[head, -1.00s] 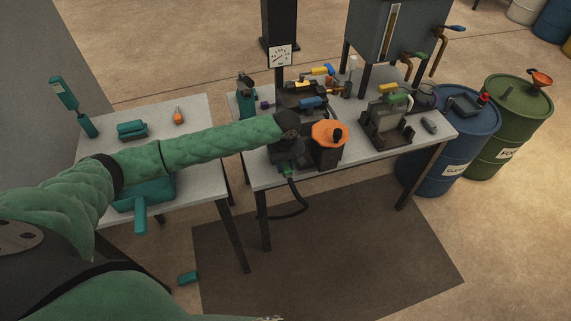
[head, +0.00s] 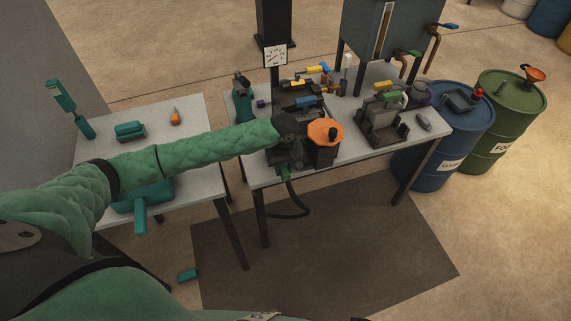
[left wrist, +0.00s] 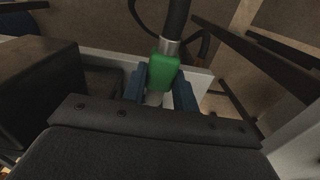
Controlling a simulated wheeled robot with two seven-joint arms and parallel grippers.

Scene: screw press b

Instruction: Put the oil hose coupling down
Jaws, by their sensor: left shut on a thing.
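The oil hose coupling (left wrist: 164,73) is a green block with a metal collar, joined to a black hose (left wrist: 176,22). My left gripper (left wrist: 160,92) is shut on it, with a blue finger on each side of the green part. In the head view the green coupling (head: 285,173) shows small at the front edge of the right table, below my left gripper (head: 286,160), whose fingers are mostly hidden. The black hose (head: 298,212) loops down below the table edge. My right gripper does not show.
The right table (head: 355,142) carries a dark pot with an orange top (head: 325,132), a dark press (head: 385,122) and several coloured handles. A blue drum (head: 445,140) and a green drum (head: 506,125) stand at the right. The left table (head: 195,160) holds teal tools.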

